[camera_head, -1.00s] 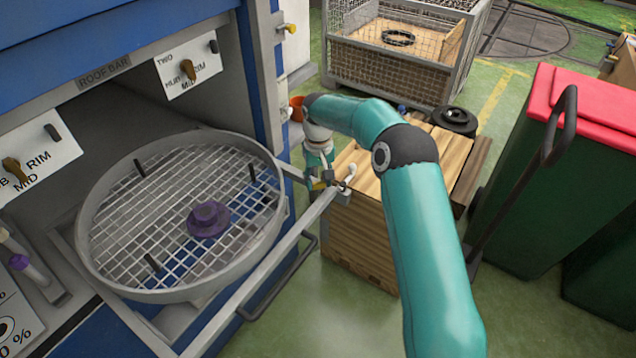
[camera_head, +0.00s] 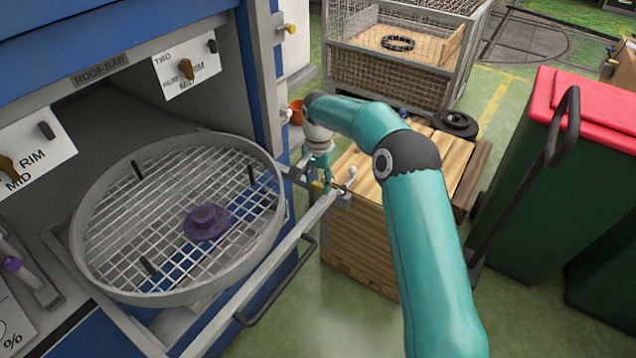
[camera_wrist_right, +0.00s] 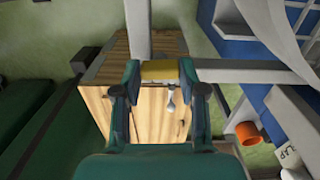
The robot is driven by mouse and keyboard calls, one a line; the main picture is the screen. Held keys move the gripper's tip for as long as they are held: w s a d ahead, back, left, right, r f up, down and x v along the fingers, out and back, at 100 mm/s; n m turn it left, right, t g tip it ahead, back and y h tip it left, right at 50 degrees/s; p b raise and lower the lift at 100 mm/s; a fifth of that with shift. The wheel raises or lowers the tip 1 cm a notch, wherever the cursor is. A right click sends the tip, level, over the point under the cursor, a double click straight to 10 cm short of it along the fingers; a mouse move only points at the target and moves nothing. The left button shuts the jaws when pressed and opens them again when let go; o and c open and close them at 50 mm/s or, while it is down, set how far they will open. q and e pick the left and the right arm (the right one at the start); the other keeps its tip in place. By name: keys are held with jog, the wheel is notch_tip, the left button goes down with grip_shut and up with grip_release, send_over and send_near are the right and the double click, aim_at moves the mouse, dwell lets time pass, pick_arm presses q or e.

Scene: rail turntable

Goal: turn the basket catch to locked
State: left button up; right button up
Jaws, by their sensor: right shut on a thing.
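The round mesh basket (camera_head: 110,285) sits tilted in a grey frame, pulled out in front of the blue cabinet. At the frame's outer corner is the basket catch, with a yellow piece (camera_wrist_right: 160,72) in the right wrist view. A small lever with a pale ball end (camera_wrist_right: 171,104) is beside it, and the ball also shows in the head view (camera_head: 352,172). My right gripper (camera_head: 321,184) is at this corner. Its fingers are closed on the yellow piece, which I take as the catch's grip. I cannot read a locked mark. My left gripper is not in view.
Below the catch is a wooden crate (camera_head: 365,250). A black handle bar (camera_head: 280,287) runs along the front. Green bins with a red lid (camera_head: 600,110) are right, and a wire cage (camera_head: 400,70) is behind.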

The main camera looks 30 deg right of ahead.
aim_at(318, 184)
jog(key=shift+m, duration=0.4)
jog(key=o, duration=1.1)
jog(key=shift+o, duration=0.2)
jog(key=shift+r, duration=0.1)
notch_tip(318, 184, up, 12)
